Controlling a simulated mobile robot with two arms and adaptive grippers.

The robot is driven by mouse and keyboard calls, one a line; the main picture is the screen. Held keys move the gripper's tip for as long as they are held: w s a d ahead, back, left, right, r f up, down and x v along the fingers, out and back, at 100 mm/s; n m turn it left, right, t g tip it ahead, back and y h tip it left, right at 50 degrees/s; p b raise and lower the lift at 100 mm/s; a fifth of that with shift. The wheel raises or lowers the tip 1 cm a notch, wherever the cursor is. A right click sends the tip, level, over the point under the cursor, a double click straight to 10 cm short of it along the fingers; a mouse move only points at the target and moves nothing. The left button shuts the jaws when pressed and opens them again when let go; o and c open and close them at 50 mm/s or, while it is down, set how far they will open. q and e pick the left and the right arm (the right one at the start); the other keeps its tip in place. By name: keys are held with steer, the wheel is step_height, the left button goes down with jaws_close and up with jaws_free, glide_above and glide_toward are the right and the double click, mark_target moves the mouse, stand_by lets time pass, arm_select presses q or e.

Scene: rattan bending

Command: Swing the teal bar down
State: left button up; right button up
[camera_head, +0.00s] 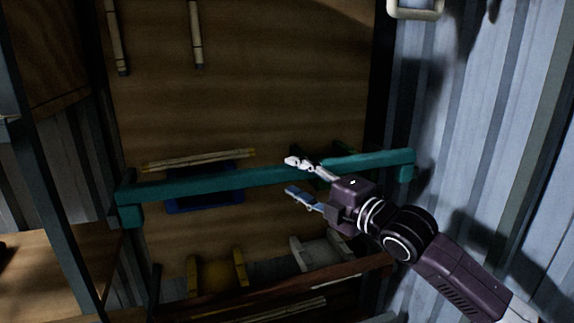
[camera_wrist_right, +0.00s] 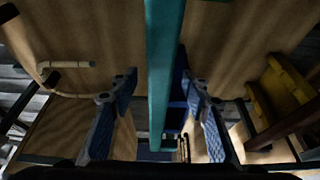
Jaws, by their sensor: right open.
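The teal bar (camera_head: 225,183) runs across the wooden panel from left to right, with a short bracket at each end. It tilts slightly, its right end higher in the head view. My right gripper (camera_head: 292,178) is open, one finger above the bar and one below it. In the right wrist view the bar (camera_wrist_right: 163,75) passes lengthwise between the two spread fingers (camera_wrist_right: 160,112), with a gap on both sides. The part of the bar behind my gripper is hidden. My left gripper is in neither view.
Behind the bar are a blue holder (camera_head: 205,202) and a pale rattan stick (camera_head: 198,160). A corrugated metal wall (camera_head: 480,110) stands on the right. A wooden surface (camera_head: 40,270) is at lower left.

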mark_target(292, 176)
steer(key=shift+p+x, duration=0.55)
steer(key=shift+x, duration=1.45)
steer(key=shift+c, duration=0.2)
jaws_close()
